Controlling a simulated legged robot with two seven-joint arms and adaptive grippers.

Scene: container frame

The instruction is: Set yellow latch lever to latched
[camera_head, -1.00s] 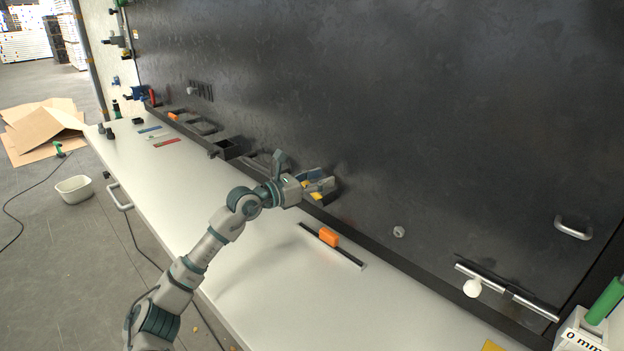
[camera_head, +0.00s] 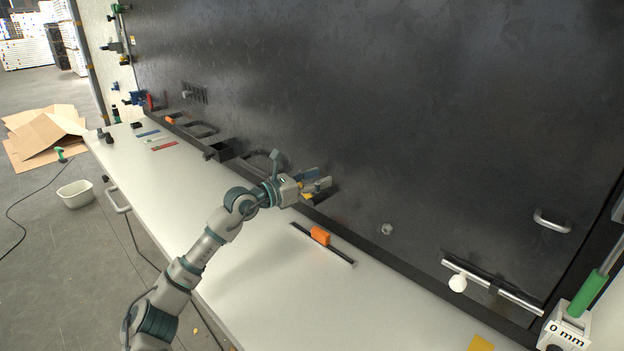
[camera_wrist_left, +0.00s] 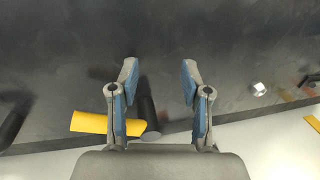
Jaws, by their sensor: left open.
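The yellow latch lever (camera_wrist_left: 88,122) lies almost level in the left wrist view, low and to the left, in front of the black panel. It passes behind my left gripper's left finger, and its right end meets a dark round post (camera_wrist_left: 148,114). A yellow part also shows in the head view (camera_head: 308,196), just under my fingers and partly covered by them. My left gripper (camera_head: 322,180) is open, with blue-padded fingers pointing at the panel. In the left wrist view the space between its fingertips (camera_wrist_left: 159,72) is empty. I cannot tell whether a finger touches the lever.
An orange slider block (camera_head: 320,236) sits on a dark rail on the white bench (camera_head: 250,290). A white knob (camera_head: 458,283) on a metal bar, a metal handle (camera_head: 552,221) and a green-handled device (camera_head: 587,294) are at the right.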

